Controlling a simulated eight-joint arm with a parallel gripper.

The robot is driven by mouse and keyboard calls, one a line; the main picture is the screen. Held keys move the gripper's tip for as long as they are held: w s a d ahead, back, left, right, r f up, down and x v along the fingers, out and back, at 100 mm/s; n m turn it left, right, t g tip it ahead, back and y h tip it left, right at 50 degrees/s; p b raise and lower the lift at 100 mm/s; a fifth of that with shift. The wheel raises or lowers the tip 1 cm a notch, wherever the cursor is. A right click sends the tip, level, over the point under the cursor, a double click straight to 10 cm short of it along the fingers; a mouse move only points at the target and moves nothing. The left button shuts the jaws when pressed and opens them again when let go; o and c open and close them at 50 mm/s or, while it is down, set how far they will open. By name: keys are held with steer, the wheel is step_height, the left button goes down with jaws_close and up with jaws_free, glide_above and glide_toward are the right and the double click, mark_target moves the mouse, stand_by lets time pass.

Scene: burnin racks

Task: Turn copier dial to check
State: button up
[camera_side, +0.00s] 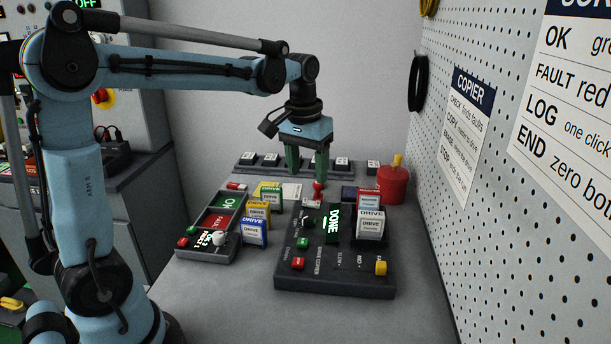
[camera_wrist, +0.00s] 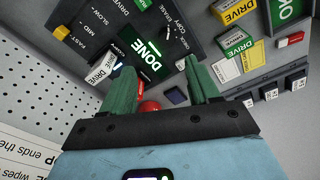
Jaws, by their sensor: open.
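The copier (camera_side: 335,283) is a dark box on the bench, with a lit green DONE display (camera_side: 333,222) that also shows in the wrist view (camera_wrist: 147,50). Mode labels including COPY and ERASE (camera_wrist: 170,28) run beside the display in the wrist view. The dial is small and dark, and its setting cannot be read. My gripper (camera_side: 307,174) has two green fingers, open and empty, pointing down above the bench behind the copier. In the wrist view my gripper (camera_wrist: 160,66) frames the display's end, touching nothing I can see.
Several drive boxes, such as a blue one (camera_side: 252,233) and a white one (camera_side: 370,224), stand around the copier. A red-topped knob (camera_side: 318,187) is below my fingers. A red pot (camera_side: 392,185) stands right, near the pegboard (camera_side: 510,215). The front bench is clear.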

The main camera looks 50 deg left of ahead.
mark_target(309, 216)
steer(key=shift+n+g, duration=0.4)
steer(key=shift+g, duration=0.1)
steer(key=f, duration=0.4)
steer(key=w+a+f, duration=0.1)
steer(key=f, duration=0.8)
steer(key=shift+w+a, duration=0.3)
steer(key=shift+c, duration=0.2)
steer(key=c, duration=1)
